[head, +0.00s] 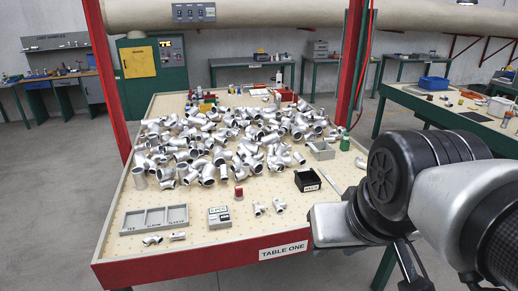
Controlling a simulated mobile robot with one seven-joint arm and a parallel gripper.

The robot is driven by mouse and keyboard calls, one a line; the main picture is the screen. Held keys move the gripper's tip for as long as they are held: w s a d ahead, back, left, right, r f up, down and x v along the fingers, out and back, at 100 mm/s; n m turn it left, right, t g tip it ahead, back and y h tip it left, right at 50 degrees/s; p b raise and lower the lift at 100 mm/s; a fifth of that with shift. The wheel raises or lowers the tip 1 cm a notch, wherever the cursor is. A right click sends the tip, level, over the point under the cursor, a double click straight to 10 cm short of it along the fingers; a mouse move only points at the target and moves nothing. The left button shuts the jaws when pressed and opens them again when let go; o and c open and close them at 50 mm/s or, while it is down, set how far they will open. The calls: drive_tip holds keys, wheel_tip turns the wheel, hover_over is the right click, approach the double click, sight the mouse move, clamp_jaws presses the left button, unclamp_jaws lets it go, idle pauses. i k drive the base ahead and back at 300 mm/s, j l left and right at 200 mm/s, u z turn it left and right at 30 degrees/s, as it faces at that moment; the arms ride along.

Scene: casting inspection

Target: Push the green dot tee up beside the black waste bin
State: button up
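The black waste bin (308,181) is a small open box with a pale label on its front. It stands on the right part of the table, near the front. Two small silver fittings, a left one (260,209) and a right one (278,205), lie left of and in front of the bin, apart from it. They look like tees. No green dot can be made out at this size, so I cannot tell which piece is the green dot tee. My arm reaches in from the right, over the table's right front corner. My gripper's fingertips cannot be seen.
A large heap of silver fittings (220,145) covers the table's middle. A grey divided tray (154,219), a labelled grey box (219,217), a red-topped piece (239,192), a grey open tray (321,150) and a green bottle (345,142) stand around it. Bare tabletop surrounds the two small fittings.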

sight(280, 206)
drive_tip(key=k+j+z, duration=0.1)
drive_tip(key=k+j, duration=0.15)
drive_tip(key=i+l, duration=0.15)
drive_tip(key=i, duration=0.35)
drive_tip(key=i+l, duration=0.15)
drive_tip(key=i, duration=0.4)
drive_tip(key=i+l, duration=0.15)
drive_tip(key=i, duration=0.35)
